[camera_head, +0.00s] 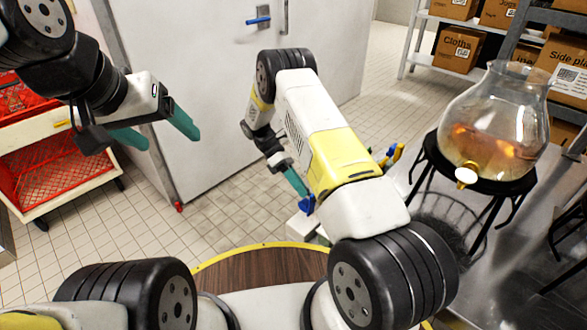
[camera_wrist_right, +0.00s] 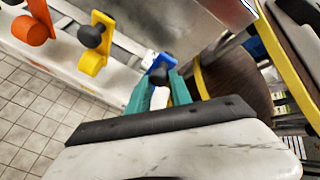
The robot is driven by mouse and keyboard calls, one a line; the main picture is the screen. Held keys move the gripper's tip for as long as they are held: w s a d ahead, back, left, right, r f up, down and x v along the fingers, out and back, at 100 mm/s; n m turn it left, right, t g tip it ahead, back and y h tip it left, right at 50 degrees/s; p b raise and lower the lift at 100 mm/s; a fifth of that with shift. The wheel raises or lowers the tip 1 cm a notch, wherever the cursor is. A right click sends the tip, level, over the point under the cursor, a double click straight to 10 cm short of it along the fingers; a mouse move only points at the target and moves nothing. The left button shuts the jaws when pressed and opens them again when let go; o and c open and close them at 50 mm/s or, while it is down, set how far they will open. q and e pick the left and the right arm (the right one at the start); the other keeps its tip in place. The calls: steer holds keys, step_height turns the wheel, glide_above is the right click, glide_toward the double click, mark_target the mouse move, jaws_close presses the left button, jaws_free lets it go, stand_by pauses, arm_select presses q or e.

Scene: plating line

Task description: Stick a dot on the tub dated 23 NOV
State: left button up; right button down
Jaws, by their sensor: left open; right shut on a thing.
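My right gripper (camera_head: 302,190) reaches down past the wooden round top. In the right wrist view its teal fingers (camera_wrist_right: 158,88) are shut on the black knob of a blue piece (camera_wrist_right: 158,62). The blue piece also shows at the fingertips in the head view (camera_head: 307,204). It sits at a white rail (camera_wrist_right: 120,42); I cannot tell whether it touches the rail. My left gripper (camera_head: 157,130) is open and empty in front of the grey door. No tub and no 23 NOV date can be made out in either view.
Yellow (camera_wrist_right: 95,45) and orange (camera_wrist_right: 36,27) pieces with knobs stand along the rail. A glass dispenser (camera_head: 490,130) stands on a black stand at right. A red crate rack (camera_head: 60,175) is at left. Tiled floor (camera_head: 215,215) lies open between.

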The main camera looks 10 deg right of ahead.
steer(key=shift+w+f, duration=0.35)
steer(key=c, duration=1.2)
jaws_free()
steer(key=shift+w, duration=0.1)
steer(key=shift+o, duration=0.2)
steer(key=v, duration=0.7)
steer(key=shift+w+a+r, duration=0.15)
steer(key=shift+a+r, duration=0.05)
steer(key=shift+r, duration=0.15)
